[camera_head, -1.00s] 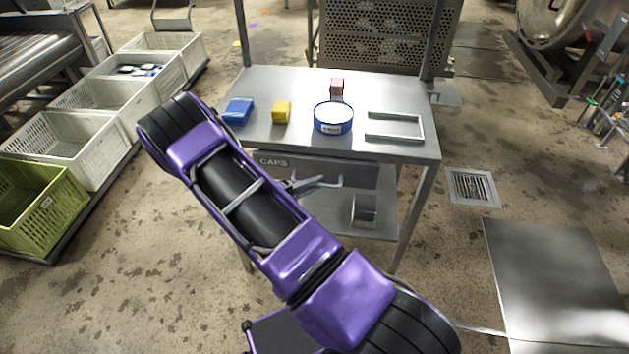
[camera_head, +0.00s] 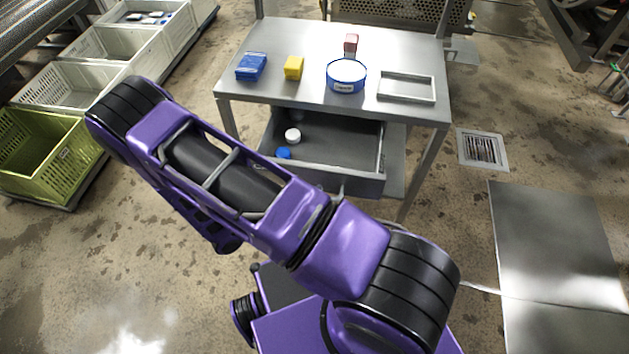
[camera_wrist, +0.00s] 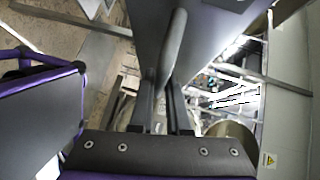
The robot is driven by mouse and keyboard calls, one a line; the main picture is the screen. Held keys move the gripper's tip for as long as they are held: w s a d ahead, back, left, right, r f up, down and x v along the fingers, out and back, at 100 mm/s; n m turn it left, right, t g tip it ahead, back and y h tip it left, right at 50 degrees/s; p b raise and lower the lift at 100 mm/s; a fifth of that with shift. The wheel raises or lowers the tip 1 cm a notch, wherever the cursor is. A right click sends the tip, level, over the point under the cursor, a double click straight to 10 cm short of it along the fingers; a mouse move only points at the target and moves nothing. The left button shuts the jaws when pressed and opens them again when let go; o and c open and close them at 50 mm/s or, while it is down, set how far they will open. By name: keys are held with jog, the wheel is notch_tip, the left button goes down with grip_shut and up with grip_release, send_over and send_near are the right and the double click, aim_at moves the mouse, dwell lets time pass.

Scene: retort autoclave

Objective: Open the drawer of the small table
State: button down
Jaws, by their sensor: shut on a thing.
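The small metal table (camera_head: 410,60) stands ahead of me. Its grey drawer (camera_head: 345,140) is pulled well out toward me, with its inside showing. A white round cap (camera_head: 292,135) and a blue cap (camera_head: 284,153) lie in it. In the wrist view, the drawer handle (camera_wrist: 173,45) is a grey bar along the drawer front (camera_wrist: 212,25). My gripper (camera_wrist: 165,95) is shut on this handle. In the head view my purple arm hides the gripper and most of the handle.
On the tabletop are a blue box (camera_head: 251,66), a yellow block (camera_head: 294,67), a blue-and-white round tin (camera_head: 346,76), a reddish block (camera_head: 351,43) and a metal frame (camera_head: 406,87). Crates, including a green one (camera_head: 45,150), line the left. Floor is clear at right around the drain (camera_head: 482,148).

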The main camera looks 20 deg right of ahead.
jog(key=shift+s+a, duration=0.15)
jog(key=shift+a, duration=0.05)
jog(key=c, duration=0.9)
grip_release()
jog(key=v, duration=1.7)
jog(key=shift+s+a+r, duration=0.1)
jog(key=shift+a, duration=0.05)
